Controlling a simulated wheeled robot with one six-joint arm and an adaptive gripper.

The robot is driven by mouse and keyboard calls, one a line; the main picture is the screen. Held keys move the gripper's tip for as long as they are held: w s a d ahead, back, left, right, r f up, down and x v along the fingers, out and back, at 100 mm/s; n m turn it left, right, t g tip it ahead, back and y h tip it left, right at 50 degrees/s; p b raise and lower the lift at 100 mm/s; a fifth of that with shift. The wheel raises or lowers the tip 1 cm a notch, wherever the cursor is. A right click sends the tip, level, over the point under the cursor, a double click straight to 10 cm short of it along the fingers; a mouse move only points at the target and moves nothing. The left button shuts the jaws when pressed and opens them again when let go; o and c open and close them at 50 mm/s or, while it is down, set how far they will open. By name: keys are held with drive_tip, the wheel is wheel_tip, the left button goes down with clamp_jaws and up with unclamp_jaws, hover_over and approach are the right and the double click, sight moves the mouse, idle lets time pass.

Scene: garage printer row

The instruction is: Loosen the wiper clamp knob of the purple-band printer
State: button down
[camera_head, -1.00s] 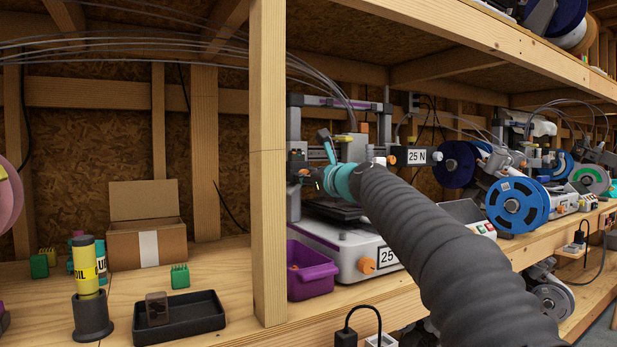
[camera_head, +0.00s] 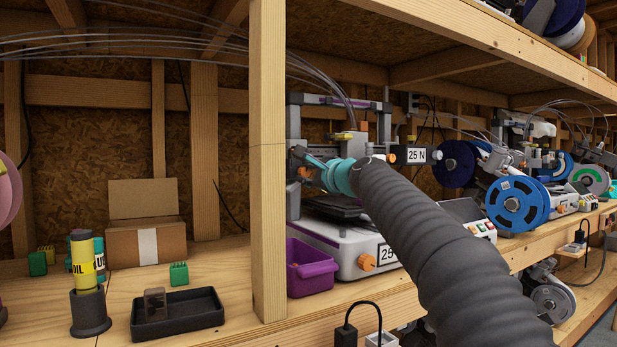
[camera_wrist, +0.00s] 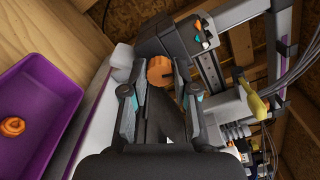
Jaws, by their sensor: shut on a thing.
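The purple-band printer (camera_head: 345,262) stands behind the wooden post, with a purple strip (camera_head: 340,101) along its top bar. My gripper (camera_head: 300,160) is at the printer's left upright. In the wrist view my gripper (camera_wrist: 158,76) has its two fingers on either side of the orange ridged clamp knob (camera_wrist: 159,69) and is shut on it. The knob sits at the end of a dark block (camera_wrist: 167,38) on the printer's rail. In the head view my gripper and arm hide part of the printer's middle, and the hold on the knob is hard to make out.
The wooden post (camera_head: 268,190) stands close left of my gripper. A purple bin (camera_head: 312,272) sits below, with an orange ring (camera_wrist: 12,126) inside. More printers and spools (camera_head: 517,205) stand right.

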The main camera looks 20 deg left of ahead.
drive_tip(key=shift+f+n+b, duration=0.1)
drive_tip(key=shift+n+b, duration=0.25)
drive_tip(key=shift+n, duration=1.25)
drive_tip(key=shift+a, duration=0.1)
drive_tip(key=c, duration=0.9)
unclamp_jaws()
drive_tip(key=shift+s, duration=0.1)
drive_tip(key=shift+d, duration=0.2)
drive_tip(key=shift+s+d, duration=0.15)
drive_tip(key=shift+d, duration=0.05)
drive_tip(key=v, duration=1.1)
drive_tip(key=shift+s, duration=0.1)
